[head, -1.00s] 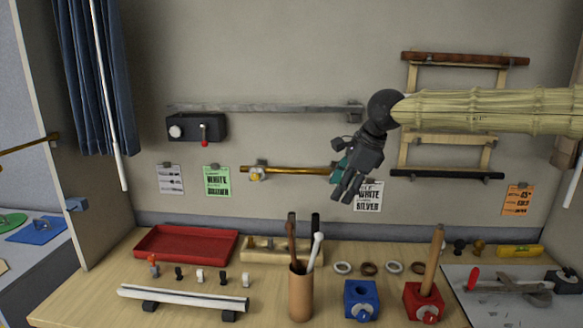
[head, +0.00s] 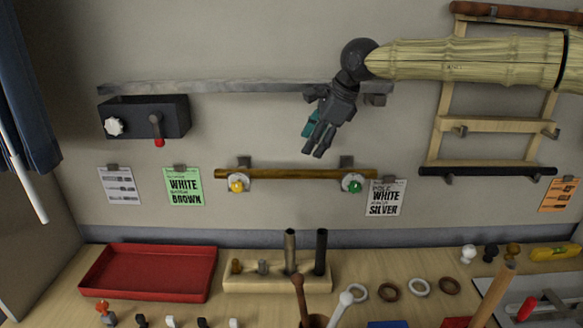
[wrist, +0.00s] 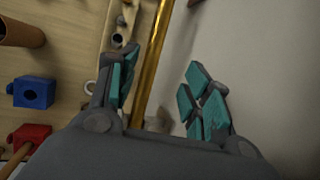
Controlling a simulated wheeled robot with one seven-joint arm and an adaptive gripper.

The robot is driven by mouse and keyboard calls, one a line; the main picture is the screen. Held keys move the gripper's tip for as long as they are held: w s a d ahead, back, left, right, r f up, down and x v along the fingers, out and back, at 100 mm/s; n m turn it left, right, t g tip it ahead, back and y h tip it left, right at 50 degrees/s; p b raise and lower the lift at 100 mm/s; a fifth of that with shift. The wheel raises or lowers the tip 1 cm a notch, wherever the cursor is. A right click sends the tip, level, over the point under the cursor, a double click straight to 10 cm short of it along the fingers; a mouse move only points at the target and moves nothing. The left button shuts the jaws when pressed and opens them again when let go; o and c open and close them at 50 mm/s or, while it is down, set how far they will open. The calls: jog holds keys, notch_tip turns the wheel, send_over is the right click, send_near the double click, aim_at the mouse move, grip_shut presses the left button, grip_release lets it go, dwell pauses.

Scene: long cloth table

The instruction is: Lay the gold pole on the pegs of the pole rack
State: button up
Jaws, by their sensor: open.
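The gold pole (head: 295,174) lies level along the wall on two brackets, by a yellow knob (head: 237,184) and a green knob (head: 353,184). My gripper (head: 314,151) is open and empty, just above the pole's middle in the head view. In the wrist view the pole (wrist: 154,55) passes between the spread teal-padded fingers of my gripper (wrist: 162,70), with no contact visible. The pole rack (head: 490,124) is a light wooden frame on the wall at the right. Its middle rail has bare pegs (head: 461,131); a brown pole (head: 510,12) and a black pole (head: 487,171) lie above and below.
A grey rail (head: 230,87) and a black switch box (head: 145,117) are on the wall at left. Paper cards hang beside the pole. On the table below stand a red tray (head: 150,272), a wooden block with upright pegs (head: 275,277), and several rings.

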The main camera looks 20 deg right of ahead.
aim_at(299, 170)
jog(key=p+x, duration=0.1)
jog(key=x, duration=0.4)
jog(key=shift+w+a+f, duration=0.1)
jog(key=shift+w, duration=0.05)
jog(key=shift+s+f+p, duration=0.15)
jog(key=shift+s+p, duration=0.15)
jog(key=shift+p, duration=0.2)
jog(key=shift+s+f+p, duration=0.2)
jog(key=shift+f+p, duration=0.1)
jog(key=shift+p, duration=0.05)
jog(key=p+x, duration=0.1)
jog(key=x, duration=0.3)
jog(key=shift+w+f, duration=0.15)
jog(key=shift+s, duration=0.2)
jog(key=shift+c, duration=0.2)
jog(key=shift+w, duration=0.15)
jog(key=c, duration=0.7)
grip_shut()
